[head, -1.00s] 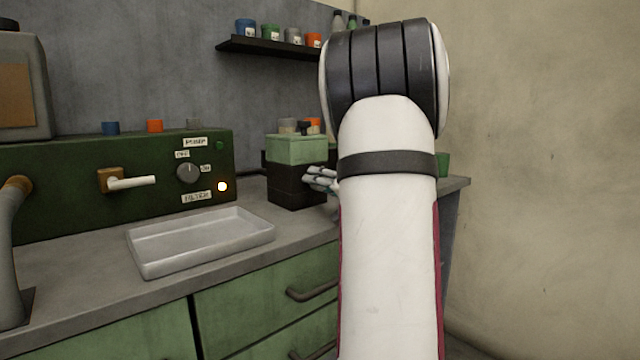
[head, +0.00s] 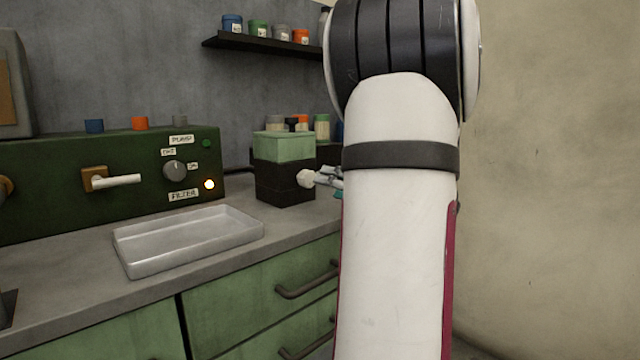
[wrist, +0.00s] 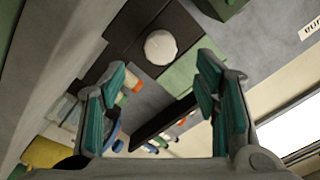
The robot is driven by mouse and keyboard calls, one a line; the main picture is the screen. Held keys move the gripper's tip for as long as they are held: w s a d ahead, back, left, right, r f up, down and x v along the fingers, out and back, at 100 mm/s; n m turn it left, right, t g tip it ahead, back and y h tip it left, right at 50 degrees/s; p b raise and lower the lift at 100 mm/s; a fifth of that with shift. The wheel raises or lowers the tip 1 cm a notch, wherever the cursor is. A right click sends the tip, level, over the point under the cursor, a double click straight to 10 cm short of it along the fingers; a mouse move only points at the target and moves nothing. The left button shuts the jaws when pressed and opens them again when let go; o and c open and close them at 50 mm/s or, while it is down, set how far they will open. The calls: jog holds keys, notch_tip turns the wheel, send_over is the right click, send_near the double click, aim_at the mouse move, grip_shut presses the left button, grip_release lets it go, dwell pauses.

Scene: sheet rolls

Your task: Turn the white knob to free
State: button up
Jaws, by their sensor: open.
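The white knob (head: 306,178) sticks out from the right side of a small box, dark below (head: 280,186) and pale green above (head: 283,147), on the counter. In the wrist view the knob (wrist: 160,47) is a round, faceted white disc on the dark part of the box. My gripper (head: 324,177) is just right of the knob in the head view, mostly hidden behind my arm. In the wrist view my gripper (wrist: 163,80) is open, with teal finger pads apart and the knob ahead between them, not gripped. Any marking on the knob is too small to read.
A green panel (head: 60,200) with a grey dial (head: 175,171), a lit lamp (head: 209,184) and a white-handled lever (head: 115,181) stands left. A white tray (head: 188,240) lies on the counter before it. A shelf (head: 265,47) with small jars hangs above.

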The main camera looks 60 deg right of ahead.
jog(key=shift+v, duration=1.3)
